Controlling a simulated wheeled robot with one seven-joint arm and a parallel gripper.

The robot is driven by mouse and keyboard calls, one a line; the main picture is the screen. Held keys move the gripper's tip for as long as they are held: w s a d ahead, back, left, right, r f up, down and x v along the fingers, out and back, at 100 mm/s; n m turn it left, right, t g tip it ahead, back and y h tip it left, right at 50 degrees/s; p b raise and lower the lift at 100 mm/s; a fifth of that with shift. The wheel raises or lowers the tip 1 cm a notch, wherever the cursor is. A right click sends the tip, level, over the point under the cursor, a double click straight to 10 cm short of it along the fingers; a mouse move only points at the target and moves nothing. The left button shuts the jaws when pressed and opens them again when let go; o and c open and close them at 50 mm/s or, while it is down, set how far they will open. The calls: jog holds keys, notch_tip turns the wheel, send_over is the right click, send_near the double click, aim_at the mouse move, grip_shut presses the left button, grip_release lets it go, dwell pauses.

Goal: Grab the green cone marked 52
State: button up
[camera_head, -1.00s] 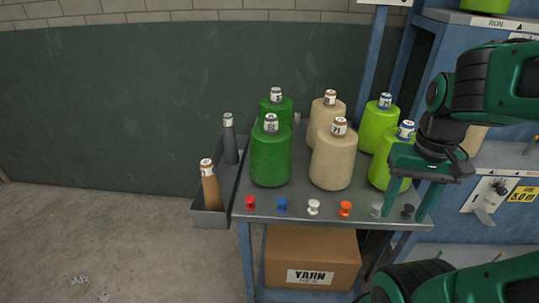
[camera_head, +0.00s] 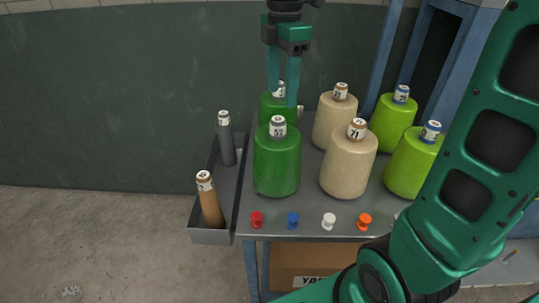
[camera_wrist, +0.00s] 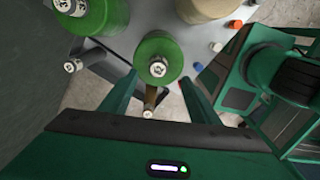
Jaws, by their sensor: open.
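The green cone marked 52 (camera_head: 277,165) stands upright at the front left of the shelf top. It also shows in the wrist view (camera_wrist: 158,45), its label facing me between my fingers. My gripper (camera_head: 282,98) is open and empty, pointing down above the green cones. In the head view its fingers overlap a second green cone (camera_head: 267,108) behind, whose label is partly hidden. In the wrist view my gripper (camera_wrist: 158,76) has a finger on either side of the 52 cone's top, with no contact visible.
Two beige cones (camera_head: 348,168) and two lime cones (camera_head: 414,165) stand to the right. A side tray (camera_head: 211,236) at left holds a grey bobbin (camera_head: 227,143) and a brown bobbin (camera_head: 210,203). Small pegs, such as a red one (camera_head: 257,219), line the front edge.

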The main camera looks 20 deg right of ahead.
aim_at(278, 118)
jog(key=shift+w+a+f, duration=0.2)
jog(key=shift+f, duration=0.05)
notch_tip(278, 118, down, 4)
jog(key=shift+w+a+f, duration=0.1)
jog(key=shift+f, duration=3)
jog(key=shift+r, duration=0.1)
grip_shut()
